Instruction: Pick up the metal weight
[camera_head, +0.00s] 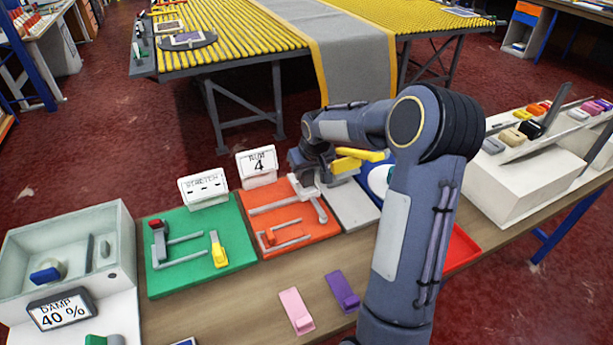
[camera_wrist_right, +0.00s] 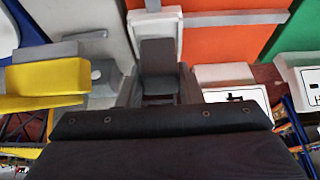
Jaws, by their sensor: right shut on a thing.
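My right gripper (camera_head: 312,172) is low over the far right corner of the orange mat (camera_head: 263,191), beside the grey board. In the right wrist view, its jaws (camera_wrist_right: 160,85) are shut on a grey block, which I take for the metal weight (camera_wrist_right: 160,57). A pale grey frame-like piece (camera_wrist_right: 138,35) lies close around the block. In the head view, my wrist and the gripper hide most of the weight, and I cannot tell whether it is clear of the surface. My left gripper is not in view.
Sign cards (camera_head: 257,164) stand behind the mats. The green mat (camera_head: 190,272) holds bars. Pink (camera_head: 296,311) and purple (camera_head: 342,291) pieces lie in front.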

